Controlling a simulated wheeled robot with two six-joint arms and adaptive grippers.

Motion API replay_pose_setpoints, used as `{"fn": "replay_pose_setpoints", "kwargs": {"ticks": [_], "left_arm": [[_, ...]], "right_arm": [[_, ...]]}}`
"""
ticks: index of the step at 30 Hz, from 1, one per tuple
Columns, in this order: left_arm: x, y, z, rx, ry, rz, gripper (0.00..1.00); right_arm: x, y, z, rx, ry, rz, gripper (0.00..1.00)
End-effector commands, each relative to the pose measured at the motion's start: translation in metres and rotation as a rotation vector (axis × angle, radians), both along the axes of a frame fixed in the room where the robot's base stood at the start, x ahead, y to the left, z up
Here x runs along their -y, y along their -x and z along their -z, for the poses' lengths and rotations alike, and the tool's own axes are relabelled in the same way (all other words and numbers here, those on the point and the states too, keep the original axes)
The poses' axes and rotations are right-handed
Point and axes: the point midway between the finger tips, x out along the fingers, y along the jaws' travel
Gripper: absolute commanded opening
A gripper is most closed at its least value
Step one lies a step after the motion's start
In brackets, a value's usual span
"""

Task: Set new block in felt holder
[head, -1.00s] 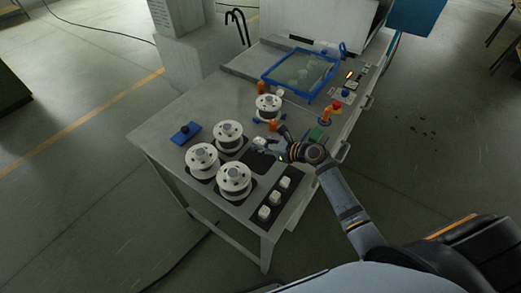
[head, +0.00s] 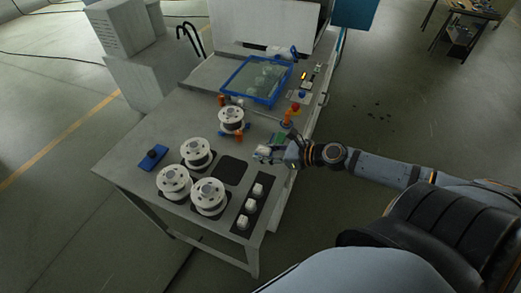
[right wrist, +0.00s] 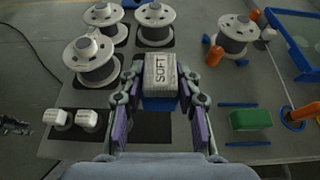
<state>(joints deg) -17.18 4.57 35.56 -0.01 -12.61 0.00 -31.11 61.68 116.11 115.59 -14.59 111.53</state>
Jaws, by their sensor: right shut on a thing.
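The gripper is over the right part of the bench, beside the empty black square pad (head: 231,170). A green block-like piece (right wrist: 250,119) lies to the right of the gripper in the wrist view, between two thin blue strips. I cannot tell for sure which thing is the felt holder.
Three white spools (head: 207,195) stand on dark pads, another (head: 231,120) farther back by orange posts. Several white blocks (head: 258,190) sit on a black strip at the front. A blue piece with a dark knob (head: 151,157) lies left; a blue-framed tray (head: 257,80) lies behind.

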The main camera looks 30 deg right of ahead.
Motion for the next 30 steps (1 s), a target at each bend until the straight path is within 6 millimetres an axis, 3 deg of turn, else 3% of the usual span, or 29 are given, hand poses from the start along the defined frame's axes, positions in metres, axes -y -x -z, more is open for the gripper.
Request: {"fn": "replay_pose_setpoints", "kwargs": {"ticks": [5,12,15,26,30], "left_arm": [[0.0,0.0,0.01,-0.001,0.0,0.0,0.4],[0.0,0.0,0.063,-0.001,0.0,0.0,0.4],[0.0,0.001,0.074,-0.002,0.0,0.0,0.4],[0.0,0.001,0.067,-0.002,0.0,0.0,0.4],[0.0,0.001,0.055,-0.002,0.0,0.0,0.4]], "right_arm": [[0.0,0.0,0.01,0.0,0.0,0.001,0.0],[0.0,0.0,0.063,0.0,0.0,0.001,0.0],[0.0,0.0,0.074,0.001,0.001,0.001,0.0],[0.0,0.0,0.067,0.001,0.0,0.001,0.0],[0.0,0.0,0.055,0.002,0.0,0.001,0.0]]}}
